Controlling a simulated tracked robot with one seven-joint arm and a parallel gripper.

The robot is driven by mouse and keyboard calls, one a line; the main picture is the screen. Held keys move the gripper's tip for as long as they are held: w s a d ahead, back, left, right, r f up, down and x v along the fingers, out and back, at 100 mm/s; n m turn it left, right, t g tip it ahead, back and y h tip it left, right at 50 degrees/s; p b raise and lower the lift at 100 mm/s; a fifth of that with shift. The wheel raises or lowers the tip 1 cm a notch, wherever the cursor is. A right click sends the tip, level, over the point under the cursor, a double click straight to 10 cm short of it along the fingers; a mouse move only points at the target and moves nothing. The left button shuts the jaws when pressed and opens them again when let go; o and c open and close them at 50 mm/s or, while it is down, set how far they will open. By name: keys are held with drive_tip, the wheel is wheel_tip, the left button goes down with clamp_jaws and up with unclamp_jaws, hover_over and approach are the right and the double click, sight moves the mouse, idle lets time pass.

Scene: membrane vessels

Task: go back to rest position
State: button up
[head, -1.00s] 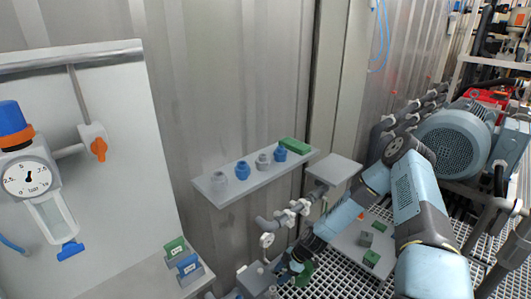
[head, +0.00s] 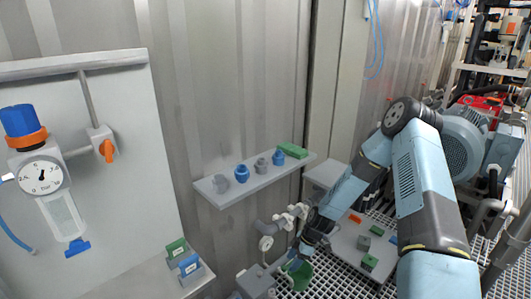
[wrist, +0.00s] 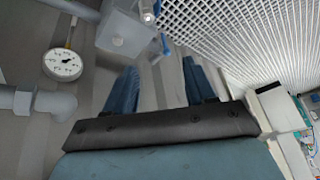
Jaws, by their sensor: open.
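My gripper (wrist: 160,80) is open and empty in the wrist view, its two blue fingers apart with only grey surface between them. In the head view my light blue arm reaches down on the right, and my gripper (head: 290,262) is low near the pipework, small and partly hidden. A green bucket-like object (head: 300,277) lies just below and beside it on the grating; I cannot tell whether they touch.
A shelf (head: 240,190) on the wall holds blue and grey fittings and a green block. A grey plate (head: 345,243) bears small blocks. A valve with pipes (head: 268,243) stands close to my gripper. A round gauge (wrist: 63,65) is at left, grating (wrist: 240,35) at upper right.

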drive_tip(key=d+r+m+t+h, duration=0.1)
drive_tip(key=d+r+m+h, duration=0.2)
drive_tip(key=r, duration=1.1)
drive_tip(key=d+r+m+t, duration=0.15)
drive_tip(key=d+r, duration=0.35)
drive_tip(key=r, duration=0.8)
drive_tip(key=s+d+r+m+t+h, duration=0.1)
drive_tip(key=s+r+m, duration=0.25)
drive_tip(key=r, duration=0.55)
drive_tip(key=s+d+r+m+h, duration=0.1)
drive_tip(key=s+r+m, duration=0.2)
drive_tip(key=s+r, duration=0.35)
drive_tip(key=s+d+r+m+t, duration=0.2)
drive_tip(key=s+r+m, duration=0.5)
drive_tip(key=s+r, duration=0.7)
drive_tip(key=s+t, duration=0.1)
drive_tip(key=s, duration=0.3)
drive_tip(key=shift+d, duration=0.25)
